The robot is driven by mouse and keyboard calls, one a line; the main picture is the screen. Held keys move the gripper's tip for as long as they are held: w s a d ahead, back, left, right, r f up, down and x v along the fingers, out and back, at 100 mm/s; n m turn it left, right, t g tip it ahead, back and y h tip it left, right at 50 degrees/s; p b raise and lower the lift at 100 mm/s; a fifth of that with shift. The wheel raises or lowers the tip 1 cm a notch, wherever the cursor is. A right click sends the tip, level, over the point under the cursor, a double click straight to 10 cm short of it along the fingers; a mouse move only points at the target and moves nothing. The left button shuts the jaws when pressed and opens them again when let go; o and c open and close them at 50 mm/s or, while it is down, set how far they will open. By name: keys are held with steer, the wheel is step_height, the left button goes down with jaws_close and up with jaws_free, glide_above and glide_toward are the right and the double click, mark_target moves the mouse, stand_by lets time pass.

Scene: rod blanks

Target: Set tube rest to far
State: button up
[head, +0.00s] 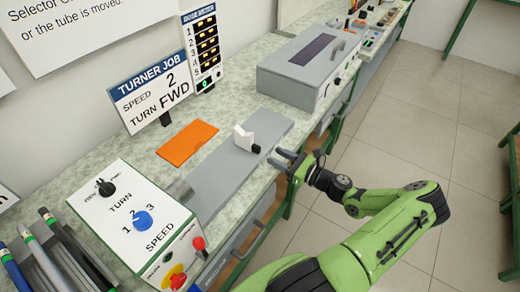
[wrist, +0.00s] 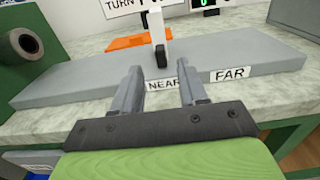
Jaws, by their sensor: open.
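The tube rest (head: 245,138) is a white upright piece with a black knob on a flat grey bed. In the wrist view the rest (wrist: 155,25) stands above the NEAR label (wrist: 163,85), with its knob (wrist: 160,62) facing me. The FAR label (wrist: 230,74) is to the right on the same front edge. My gripper (head: 283,158) is open and empty at the bed's front side. In the wrist view its fingers (wrist: 158,82) are apart, with the knob beyond and between them; I cannot tell the exact distance.
A control box (head: 135,215) with a blue speed knob stands at the bed's left end. A grey lidded box (head: 305,65) is beyond its right end. An orange plate (head: 187,142) and a job sign (head: 155,92) are behind. Dark rods (head: 60,250) lie at lower left. Floor at right is clear.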

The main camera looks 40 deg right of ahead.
mark_target(260, 148)
steer(key=x, duration=0.7)
steer(key=shift+w+a+b, duration=0.1)
steer(key=shift+b, duration=0.25)
steer(key=shift+c, duration=0.3)
jaws_close()
